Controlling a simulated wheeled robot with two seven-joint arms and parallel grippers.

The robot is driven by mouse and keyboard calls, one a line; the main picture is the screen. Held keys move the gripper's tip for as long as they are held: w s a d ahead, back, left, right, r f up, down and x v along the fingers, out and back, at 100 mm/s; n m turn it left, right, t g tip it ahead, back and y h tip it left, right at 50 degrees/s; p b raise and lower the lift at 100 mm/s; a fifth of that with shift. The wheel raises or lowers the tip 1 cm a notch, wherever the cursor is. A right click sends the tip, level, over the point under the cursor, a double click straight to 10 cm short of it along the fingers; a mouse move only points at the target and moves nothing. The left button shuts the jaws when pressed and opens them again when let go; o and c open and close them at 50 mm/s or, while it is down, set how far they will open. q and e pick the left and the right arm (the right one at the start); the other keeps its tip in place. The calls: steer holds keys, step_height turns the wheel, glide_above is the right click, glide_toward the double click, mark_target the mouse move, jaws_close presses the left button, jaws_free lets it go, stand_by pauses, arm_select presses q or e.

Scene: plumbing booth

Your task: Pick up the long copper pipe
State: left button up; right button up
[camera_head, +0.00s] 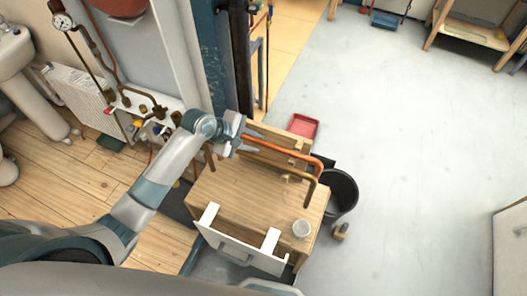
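A long copper pipe (290,151), bright orange, runs from my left gripper out to the right above the small wooden cabinet and bends down at its far end. My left gripper (258,143) is over the cabinet's back left part. Its two fingers stand apart with the pipe's left end between them, and I see a gap beside the pipe. A duller brown bent pipe (296,177) lies just in front, also bent down at its right end. Whether the pipes touch the cabinet is unclear. My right gripper is out of view.
The wooden cabinet (235,200) has an open white-fronted drawer (240,254) and a small clear cup (301,228) on top. A black bin (342,192) stands to its right and a red tray (302,125) behind. Wall plumbing (150,105) is left. The grey floor at right is clear.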

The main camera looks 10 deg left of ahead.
mark_target(261, 143)
arm_select(q)
steer(key=shift+w, duration=0.1)
steer(key=shift+w+d+f+p, duration=0.35)
steer(key=shift+f+p, duration=0.05)
steer(key=shift+p+x, duration=0.4)
steer(key=shift+x, duration=1.5)
steer(key=shift+a, duration=0.1)
steer(key=shift+c, duration=0.6)
jaws_close()
